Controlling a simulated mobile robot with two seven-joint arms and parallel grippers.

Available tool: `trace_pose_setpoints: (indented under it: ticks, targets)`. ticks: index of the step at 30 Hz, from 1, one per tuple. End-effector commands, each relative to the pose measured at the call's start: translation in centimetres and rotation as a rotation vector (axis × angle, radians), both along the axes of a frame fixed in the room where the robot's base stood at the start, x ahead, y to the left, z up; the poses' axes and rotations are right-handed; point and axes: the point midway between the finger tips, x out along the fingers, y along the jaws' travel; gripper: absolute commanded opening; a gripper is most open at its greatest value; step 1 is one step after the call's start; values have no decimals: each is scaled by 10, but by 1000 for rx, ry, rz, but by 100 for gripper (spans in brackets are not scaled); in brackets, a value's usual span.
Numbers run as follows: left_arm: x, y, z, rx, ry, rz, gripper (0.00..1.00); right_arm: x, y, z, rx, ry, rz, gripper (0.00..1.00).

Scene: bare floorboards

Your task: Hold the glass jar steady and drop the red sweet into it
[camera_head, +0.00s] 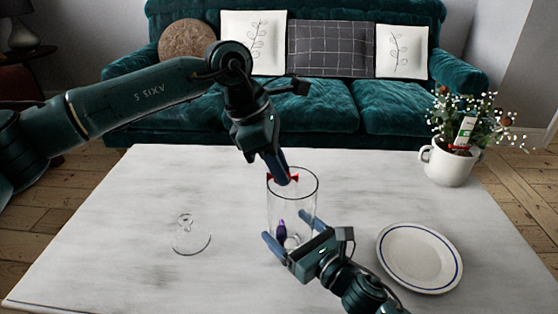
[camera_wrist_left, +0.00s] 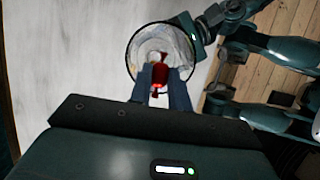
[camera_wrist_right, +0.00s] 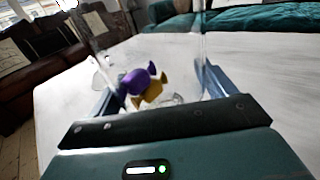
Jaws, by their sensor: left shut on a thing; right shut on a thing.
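The glass jar (camera_head: 292,207) stands upright and open on the table. My right gripper (camera_head: 288,229) is shut around its lower part, with one finger on each side of the glass. A purple sweet (camera_wrist_right: 137,80) and a yellow sweet (camera_wrist_right: 152,90) lie inside the jar in the right wrist view. My left gripper (camera_head: 280,172) is shut on the red sweet (camera_wrist_left: 160,76), with its fingertips at the jar's mouth. In the left wrist view the red sweet shows over the jar's round opening (camera_wrist_left: 131,62). The left fingers partly hide the sweet in the head view.
A glass lid (camera_head: 191,238) with a knob lies on the table (camera_head: 110,225) left of the jar. A white plate (camera_head: 419,257) with a blue ring lies to the right. A white mug (camera_head: 447,168) with a plant stands at the back right. A green sofa (camera_head: 320,110) is behind.

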Motion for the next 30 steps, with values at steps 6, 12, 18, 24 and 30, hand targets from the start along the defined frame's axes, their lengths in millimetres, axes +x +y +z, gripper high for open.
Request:
trace_pose_setpoints:
  ticks: [6, 12, 18, 24, 30]
  targets:
    - [0, 0, 0, 0, 0, 0, 31, 0, 0, 0, -1, 1, 0, 41]
    - [0, 0, 0, 0, 0, 0, 44, 0, 0, 0, 0, 0, 0, 41]
    - [0, 0, 1, 0, 0, 0, 44, 0, 0, 0, 0, 0, 0, 41]
    - [1, 8, 20, -1, -3, 2, 44, 0, 0, 0, 0, 0, 0, 41]
    - [1, 25, 61, -1, -3, 3, 44, 0, 0, 0, -1, 1, 0, 41]
